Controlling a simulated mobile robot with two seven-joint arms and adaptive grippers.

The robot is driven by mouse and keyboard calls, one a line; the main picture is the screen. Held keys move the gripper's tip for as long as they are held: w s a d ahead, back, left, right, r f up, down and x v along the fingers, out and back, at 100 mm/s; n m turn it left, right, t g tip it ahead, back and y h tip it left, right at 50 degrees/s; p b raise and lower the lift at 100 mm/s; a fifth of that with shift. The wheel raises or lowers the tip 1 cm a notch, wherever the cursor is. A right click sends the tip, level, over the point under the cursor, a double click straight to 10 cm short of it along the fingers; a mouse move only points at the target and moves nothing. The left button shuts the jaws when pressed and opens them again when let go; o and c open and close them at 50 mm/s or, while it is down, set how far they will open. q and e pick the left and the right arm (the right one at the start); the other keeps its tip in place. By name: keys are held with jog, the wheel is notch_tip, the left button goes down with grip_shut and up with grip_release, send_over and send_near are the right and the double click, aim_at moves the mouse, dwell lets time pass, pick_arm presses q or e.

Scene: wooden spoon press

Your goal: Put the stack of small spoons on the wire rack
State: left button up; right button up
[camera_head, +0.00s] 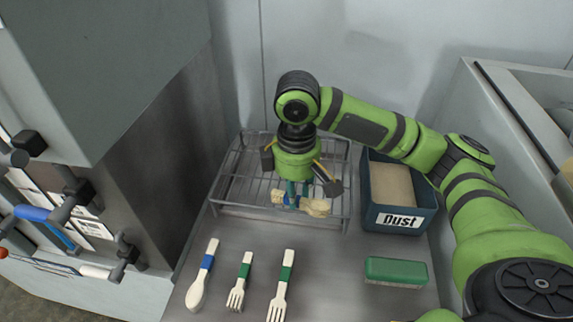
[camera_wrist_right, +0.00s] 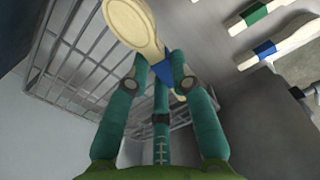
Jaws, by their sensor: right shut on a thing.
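My right gripper (camera_head: 291,200) is shut on the stack of small spoons (camera_head: 316,207), over the front part of the wire rack (camera_head: 245,209). The spoons are pale wood with a blue band and lie roughly level, bowls to the right. The right wrist view shows the spoon bowl (camera_wrist_right: 138,22) and blue band between the green fingers (camera_wrist_right: 160,80), with the rack's wires (camera_wrist_right: 75,60) beyond. I cannot tell whether the spoons touch the rack. My left gripper is not in view.
A blue box labelled "Dust" (camera_head: 425,220) stands right of the rack. A green block (camera_head: 396,271) lies in front of it. A blue-banded spoon (camera_head: 203,272) and two green-banded forks (camera_head: 240,283) (camera_head: 282,286) lie on the metal table. A grey machine stands left.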

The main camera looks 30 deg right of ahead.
jog(key=w+d+r+n+p, duration=0.25)
jog(key=d+n, duration=0.35)
jog(key=n, duration=0.4)
jog(key=w+d+r+n+p, duration=0.15)
jog(key=d+r+n, duration=0.35)
jog(key=n, duration=0.5)
jog(key=w+a+f+p, duration=0.1)
jog(key=w+a+f, duration=0.6)
jog(key=a+f, duration=0.1)
jog(key=shift+w+p, duration=0.35)
jog(key=shift+p, duration=0.05)
notch_tip(320, 180, down, 3)
jog(key=shift+f+p, duration=0.1)
jog(key=shift+p, duration=0.45)
jog(key=shift+f, duration=0.4)
jog(key=o, duration=0.9)
jog(key=shift+f, duration=0.1)
notch_tip(320, 180, up, 12)
jog(key=shift+r+b, duration=0.15)
jog(key=shift+b, duration=1.1)
